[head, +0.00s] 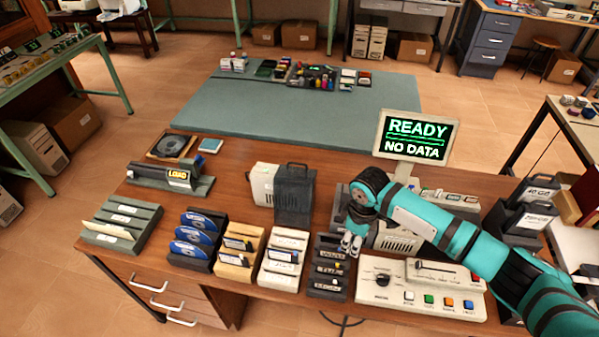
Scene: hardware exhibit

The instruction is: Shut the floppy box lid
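I cannot tell for certain which container is the floppy box or how its lid stands. Upright holders with disks and cards stand along the front of the wooden desk: one with blue-labelled disks (193,241), a tan one (240,254), a white one (284,260) and a dark one with labels (329,267). My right gripper (351,243) points down just behind and right of the dark holder. Its pale fingertips are close together, and whether they are open or shut is unclear. No held thing shows. My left gripper is out of view.
A dark case with a handle (295,195) and a cream box (263,184) stand mid-desk. A sign reading READY, NO DATA (416,137) rises behind my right arm. A button panel (421,290) lies at front right. Bare desk shows around the mid-desk boxes.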

